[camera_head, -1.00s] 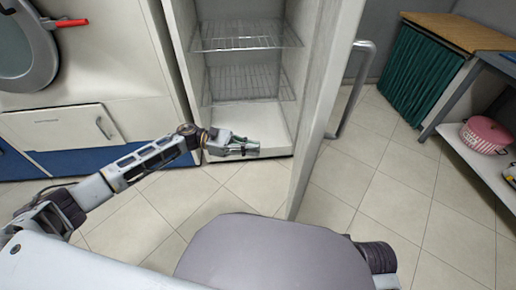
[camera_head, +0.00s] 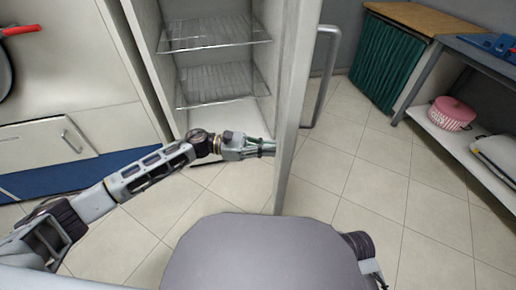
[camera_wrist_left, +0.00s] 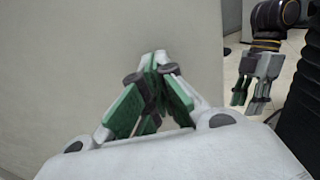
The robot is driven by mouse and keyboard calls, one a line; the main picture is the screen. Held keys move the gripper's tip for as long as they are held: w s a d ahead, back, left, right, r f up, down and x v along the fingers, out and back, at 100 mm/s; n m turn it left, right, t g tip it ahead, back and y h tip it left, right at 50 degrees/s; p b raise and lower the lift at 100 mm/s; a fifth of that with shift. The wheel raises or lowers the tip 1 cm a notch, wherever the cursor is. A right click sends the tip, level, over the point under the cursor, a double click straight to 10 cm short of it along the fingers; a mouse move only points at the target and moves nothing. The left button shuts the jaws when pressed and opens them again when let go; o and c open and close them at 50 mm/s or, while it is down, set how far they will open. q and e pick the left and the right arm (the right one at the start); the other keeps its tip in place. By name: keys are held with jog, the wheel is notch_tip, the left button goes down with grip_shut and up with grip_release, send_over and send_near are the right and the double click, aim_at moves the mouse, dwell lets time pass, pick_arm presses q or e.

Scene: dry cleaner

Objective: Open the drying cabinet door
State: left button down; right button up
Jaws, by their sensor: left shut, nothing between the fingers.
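The drying cabinet (camera_head: 137,62) stands with its front open, and its wire racks (camera_head: 215,32) show. Its pale door (camera_head: 291,100) is swung out toward me and seen nearly edge-on. The grey bar handle (camera_head: 325,75) is on the door's outer side, at right. My left gripper (camera_head: 270,148) is shut and empty, at the door's inner side; I cannot tell whether it touches. In the left wrist view its green-padded fingers (camera_wrist_left: 152,95) meet in front of a pale panel (camera_wrist_left: 100,50). My right gripper (camera_wrist_left: 250,95) hangs open and empty there, at right.
A table with a green curtain (camera_head: 385,62) and a shelf unit with a pink basket (camera_head: 452,113) stand at right. A white machine front (camera_head: 60,95) is at left. Tiled floor (camera_head: 355,185) lies clear right of the door.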

pick_arm(q)
jog(key=shift+d, duration=0.4)
pick_arm(e)
jog(key=shift+s+f, duration=0.1)
pick_arm(q)
jog(key=shift+d, duration=0.1)
pick_arm(e)
jog(key=shift+s, duration=0.1)
pick_arm(q)
jog(key=d+n+t, duration=0.1)
jog(key=d+t, duration=0.1)
jog(key=d, duration=1)
jog(key=shift+d, duration=0.25)
pick_arm(e)
jog(key=shift+d+r, duration=0.1)
jog(key=shift+r, duration=0.5)
pick_arm(q)
jog(key=shift+a, duration=0.1)
jog(key=s+a, duration=0.1)
jog(key=a, duration=1)
jog(key=shift+a, duration=0.4)
jog(key=shift+n, duration=0.3)
